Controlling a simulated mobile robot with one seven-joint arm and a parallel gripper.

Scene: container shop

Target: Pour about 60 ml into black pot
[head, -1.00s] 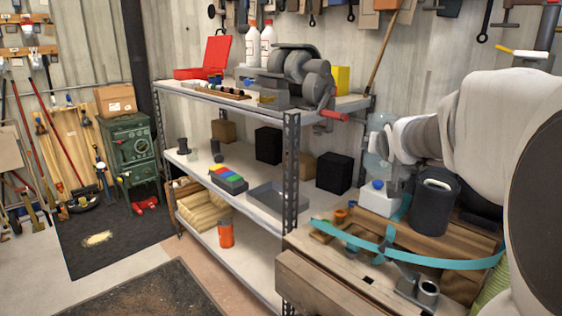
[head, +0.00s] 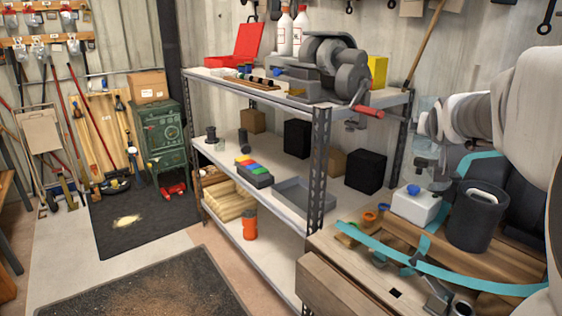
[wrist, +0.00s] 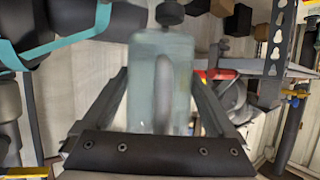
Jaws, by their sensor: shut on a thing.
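My gripper (wrist: 160,88) is shut on a translucent grey-blue container (wrist: 160,55), which stands between its two fingers in the wrist view. In the head view the held container (head: 427,112) is partly hidden by my arm; its liquid level cannot be made out. The black pot (head: 472,222) stands upright on the wooden bench at the right, with a pale patch at its mouth. The held container is above and to the left of the pot in the head view, apart from it.
A white bottle with a blue cap (head: 415,208) stands left of the pot. A teal strap (head: 440,275) curves across the bench front. A metal shelf (head: 318,165) with a grey machine (head: 330,65) stands left of the bench. Open floor lies farther left.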

